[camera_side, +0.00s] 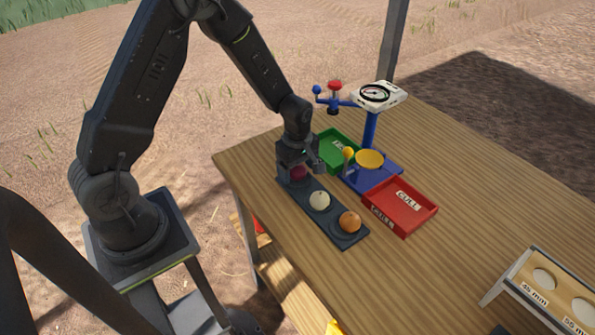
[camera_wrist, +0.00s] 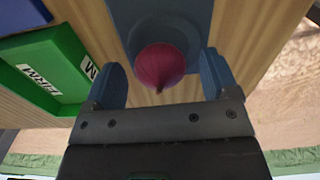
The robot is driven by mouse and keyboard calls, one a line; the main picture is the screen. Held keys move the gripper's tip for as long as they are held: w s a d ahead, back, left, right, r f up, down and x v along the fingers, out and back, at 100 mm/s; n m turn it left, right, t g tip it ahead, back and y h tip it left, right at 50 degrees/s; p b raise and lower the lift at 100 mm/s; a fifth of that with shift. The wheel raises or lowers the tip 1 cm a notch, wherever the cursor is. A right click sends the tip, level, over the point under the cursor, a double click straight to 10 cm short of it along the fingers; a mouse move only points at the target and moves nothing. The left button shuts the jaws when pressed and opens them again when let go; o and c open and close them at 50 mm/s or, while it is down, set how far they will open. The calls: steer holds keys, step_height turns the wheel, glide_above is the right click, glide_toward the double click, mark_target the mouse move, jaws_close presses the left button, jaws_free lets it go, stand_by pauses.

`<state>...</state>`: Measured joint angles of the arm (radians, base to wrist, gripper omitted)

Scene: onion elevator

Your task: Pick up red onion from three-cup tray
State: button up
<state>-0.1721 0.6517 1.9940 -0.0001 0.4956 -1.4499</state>
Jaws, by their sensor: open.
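The red onion (camera_wrist: 160,66) sits in the far-end cup of the dark three-cup tray (camera_side: 331,230). It also shows in the side view (camera_side: 299,173), partly hidden by my gripper. My gripper (camera_wrist: 163,80) is open, with one finger on each side of the red onion. In the wrist view there is a visible gap between the onion and each finger. A white onion (camera_side: 319,200) sits in the middle cup and an orange-brown onion (camera_side: 349,221) in the near cup.
A green tray (camera_side: 328,165) with a label stands close beside my gripper. A blue scale (camera_side: 385,177) with a yellow pan (camera_side: 369,159) and dial is behind it. A red CULL tray (camera_side: 417,219) is to the right. A sizing board (camera_side: 540,288) is at the lower right.

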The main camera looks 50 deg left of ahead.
steer(key=c, duration=1)
steer(key=shift+r, duration=0.1)
